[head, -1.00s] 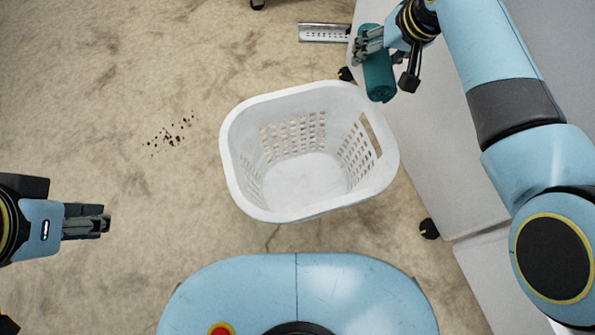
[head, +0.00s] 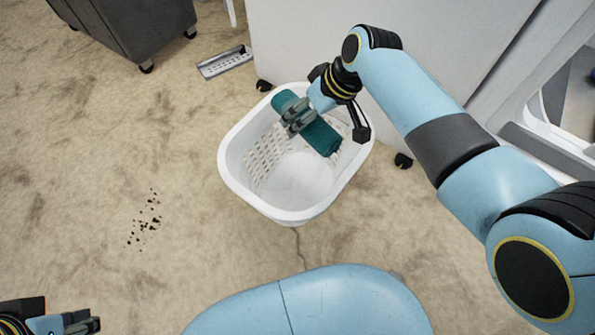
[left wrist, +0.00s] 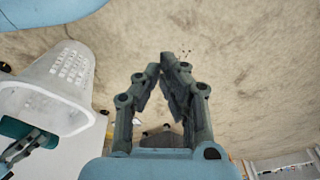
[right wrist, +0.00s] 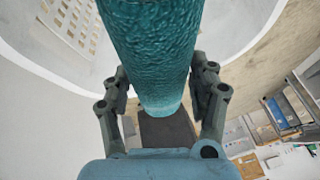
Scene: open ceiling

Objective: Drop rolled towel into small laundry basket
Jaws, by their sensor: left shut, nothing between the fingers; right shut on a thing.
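The rolled towel is a teal roll (head: 321,137). My right gripper (head: 297,117) is shut around its middle and holds it over the back part of the white laundry basket (head: 232,170). In the right wrist view the towel (right wrist: 150,50) lies between both fingers (right wrist: 160,95), with the basket's wall (right wrist: 50,60) behind it. The basket stands upright on the floor and its visible bottom is empty. My left gripper (head: 88,322) is shut and empty at the bottom left; its fingertips (left wrist: 165,65) meet in the left wrist view, where the basket (left wrist: 60,75) also shows.
A white cabinet (head: 400,60) on casters stands right behind the basket. A dark grey wheeled bin (head: 130,30) is at the back left. A metal grate (head: 225,62) and dark crumbs (head: 145,220) lie on the beige floor, which is otherwise clear on the left.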

